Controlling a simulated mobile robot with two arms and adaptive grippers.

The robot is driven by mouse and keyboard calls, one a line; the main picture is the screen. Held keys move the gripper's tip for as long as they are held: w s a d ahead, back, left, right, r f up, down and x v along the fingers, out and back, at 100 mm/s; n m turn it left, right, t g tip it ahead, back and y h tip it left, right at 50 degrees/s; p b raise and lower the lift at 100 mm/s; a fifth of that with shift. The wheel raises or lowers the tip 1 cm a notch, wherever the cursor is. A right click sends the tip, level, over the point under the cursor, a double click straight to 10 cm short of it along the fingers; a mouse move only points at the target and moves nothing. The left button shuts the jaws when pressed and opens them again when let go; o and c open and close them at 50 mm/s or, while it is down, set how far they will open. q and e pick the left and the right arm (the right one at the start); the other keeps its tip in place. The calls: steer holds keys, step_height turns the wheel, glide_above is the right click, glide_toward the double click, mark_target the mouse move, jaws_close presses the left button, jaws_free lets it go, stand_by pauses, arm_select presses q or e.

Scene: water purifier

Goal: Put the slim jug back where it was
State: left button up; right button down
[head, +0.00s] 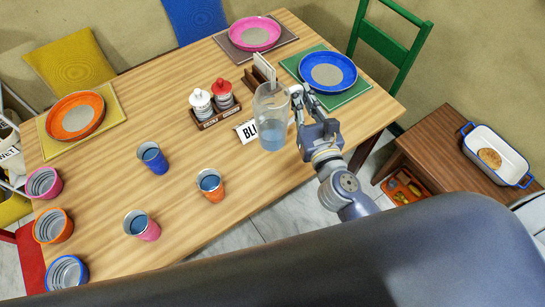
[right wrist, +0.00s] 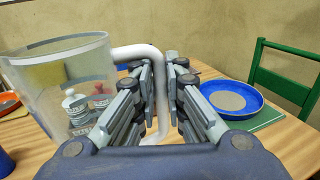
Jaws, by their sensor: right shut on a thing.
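The slim jug (head: 271,112) is clear, with some water low inside, and appears about upright over the table (head: 185,205) near its right side. I cannot tell whether its base touches the wood. My right gripper (head: 299,98) is to the right of the jug and shut on its white handle; the right wrist view shows the fingers (right wrist: 160,72) around the upright part of the handle. The jug's clear wall (right wrist: 62,85) fills the left of that view, and its base is hidden there. My left gripper is out of view.
A white sign (head: 246,131) is partly hidden behind the jug. Blue (head: 154,162), orange (head: 213,190) and pink (head: 148,231) cups of water stand left of it. A condiment caddy (head: 217,118), a napkin holder (head: 251,80) and a blue plate (head: 328,72) are close behind.

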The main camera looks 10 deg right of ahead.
step_height(320, 180, down, 11)
steer(key=b, duration=0.6)
steer(key=shift+w+r, duration=0.15)
steer(key=shift+w, duration=0.3)
steer(key=c, duration=1.7)
jaws_free()
steer(key=shift+d, duration=0.1)
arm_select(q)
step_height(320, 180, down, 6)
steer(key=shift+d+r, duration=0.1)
arm_select(e)
steer(key=shift+o, duration=0.2)
arm_select(q)
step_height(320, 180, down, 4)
steer(key=b, duration=0.4)
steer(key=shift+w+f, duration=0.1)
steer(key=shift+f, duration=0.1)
arm_select(e)
steer(key=s, duration=1.2)
steer(key=shift+r, duration=0.25)
